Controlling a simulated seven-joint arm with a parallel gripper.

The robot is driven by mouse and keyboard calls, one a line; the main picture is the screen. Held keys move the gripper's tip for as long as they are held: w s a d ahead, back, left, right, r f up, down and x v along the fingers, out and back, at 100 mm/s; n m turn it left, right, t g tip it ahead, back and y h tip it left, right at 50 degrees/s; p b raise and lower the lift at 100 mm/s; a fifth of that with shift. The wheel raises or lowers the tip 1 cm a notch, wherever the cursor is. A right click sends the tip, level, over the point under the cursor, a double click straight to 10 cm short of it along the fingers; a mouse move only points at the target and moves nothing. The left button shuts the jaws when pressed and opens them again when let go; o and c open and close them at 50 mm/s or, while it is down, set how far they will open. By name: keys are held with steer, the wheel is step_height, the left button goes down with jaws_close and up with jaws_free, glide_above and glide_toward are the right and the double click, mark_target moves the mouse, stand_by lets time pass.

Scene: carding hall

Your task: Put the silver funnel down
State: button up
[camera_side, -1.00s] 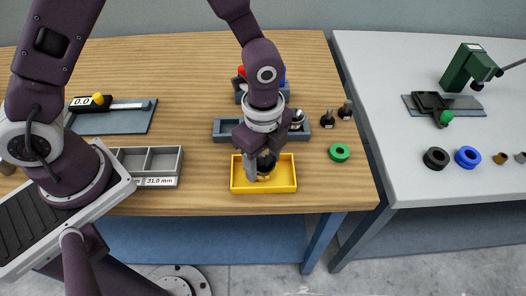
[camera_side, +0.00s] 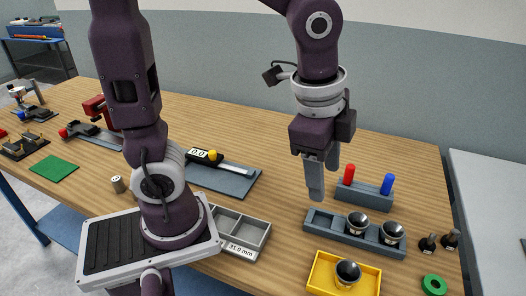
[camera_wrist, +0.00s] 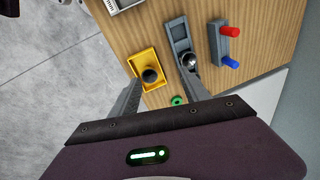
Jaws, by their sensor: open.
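A small cup-shaped funnel (camera_side: 348,272) with a dark bowl sits in the yellow tray (camera_side: 314,282); it also shows in the wrist view (camera_wrist: 150,75). Two similar funnels, one at the left (camera_side: 357,222) and one at the right (camera_side: 392,232), sit in the long grey holder (camera_side: 322,219). In the wrist view a shiny silver funnel (camera_wrist: 188,61) shows in that holder. Shading makes it hard to tell which funnels are silver in the side view. My gripper (camera_side: 323,180) is open and empty, raised above the table, behind and above the tray, touching nothing.
A grey block (camera_side: 362,196) with a red and a blue peg stands behind the holder. A green ring (camera_side: 434,285) and two small black pieces (camera_side: 438,241) lie to the right. A grey compartment box (camera_side: 240,232) and a gauge (camera_side: 208,157) are to the left.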

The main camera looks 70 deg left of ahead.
steer(key=s+a+r+n+t, duration=0.3)
steer(key=s+a+n, duration=0.3)
steer(key=s+n, duration=0.4)
steer(key=shift+s+r+n, duration=0.2)
steer(key=shift+r+n, duration=0.1)
stand_by(0.4)
